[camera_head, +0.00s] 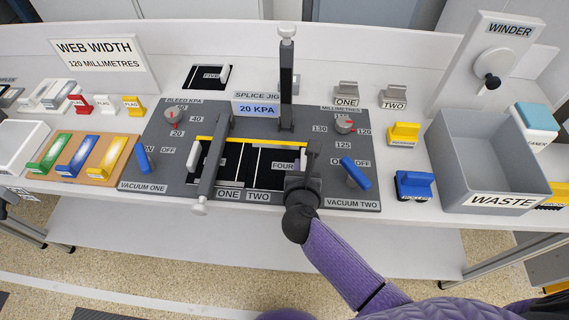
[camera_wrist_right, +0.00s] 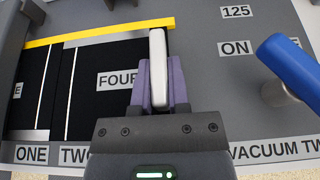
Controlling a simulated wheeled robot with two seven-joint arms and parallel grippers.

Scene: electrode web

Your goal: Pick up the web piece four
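Web piece four (camera_head: 268,177) is a black sheet with a "FOUR" label, lying flat on the grey splice jig under the right part of the yellow strip. It also shows in the wrist view (camera_wrist_right: 105,106), with a pale upright grip tab (camera_wrist_right: 158,50) at its right side. My right gripper (camera_head: 309,160) is down at this tab. In the wrist view its purple fingers (camera_wrist_right: 159,88) lie close against both sides of the tab and look shut on it. In the head view the gripper hides the tab. My left gripper is not in view.
A clamp bar (camera_head: 212,165) lies across the jig at left; another bar (camera_head: 287,85) stands upright behind. The blue vacuum two lever (camera_head: 355,173) is close right of my gripper, the vacuum one lever (camera_head: 142,158) at left. A grey waste bin (camera_head: 488,190) stands at right.

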